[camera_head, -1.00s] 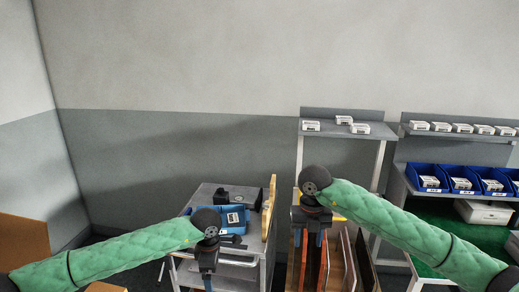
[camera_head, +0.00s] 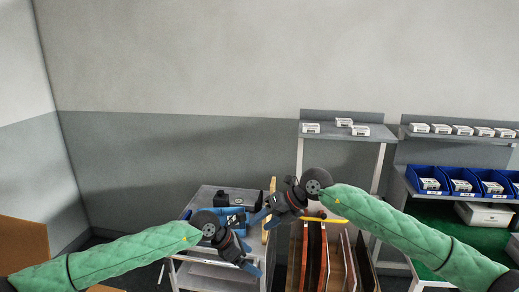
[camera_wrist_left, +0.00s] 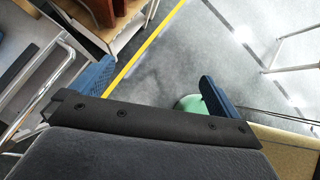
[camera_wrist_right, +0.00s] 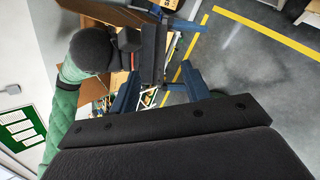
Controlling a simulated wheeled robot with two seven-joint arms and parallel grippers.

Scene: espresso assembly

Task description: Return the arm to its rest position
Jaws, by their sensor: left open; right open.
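In the head view my left gripper (camera_head: 252,257) is at the end of the lower green arm, in front of the grey cart, tilted down to the right. My right gripper (camera_head: 266,219) is higher up, tilted down to the left, beside the cart's right edge. In the right wrist view its fingers (camera_wrist_right: 160,90) are apart and hold nothing. Part of my left arm and gripper shows beyond them.
The grey cart (camera_head: 205,195) carries a blue bin (camera_head: 229,213) and black items. A rack of upright boards (camera_head: 318,255) stands to its right. Shelves with white boxes (camera_head: 361,130) and blue bins (camera_head: 430,180) are at the right. A cardboard box (camera_head: 22,240) is at the left.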

